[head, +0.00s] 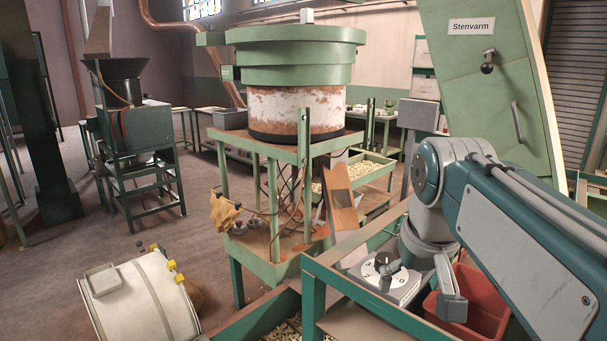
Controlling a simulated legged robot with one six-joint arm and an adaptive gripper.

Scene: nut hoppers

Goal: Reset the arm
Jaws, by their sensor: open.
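My arm comes in from the right edge of the head view, teal and grey, and bends down at its joint. My gripper (420,294) points downward at the lower right, with its fingers apart and nothing seen between them. It is over or beside a pale control box with a dark knob (383,260) and dial marks. I cannot tell whether a finger touches the box. An orange-red bin (478,302) lies behind and right of the fingers, partly hidden by my arm.
A green frame (350,290) stands in front of the gripper. A green hopper stand with a round drum (296,105) rises in the middle. A white barrel (145,300) is at lower left. A green cabinet labelled Stenvarm (480,70) stands behind my arm. Open floor (130,235) lies left.

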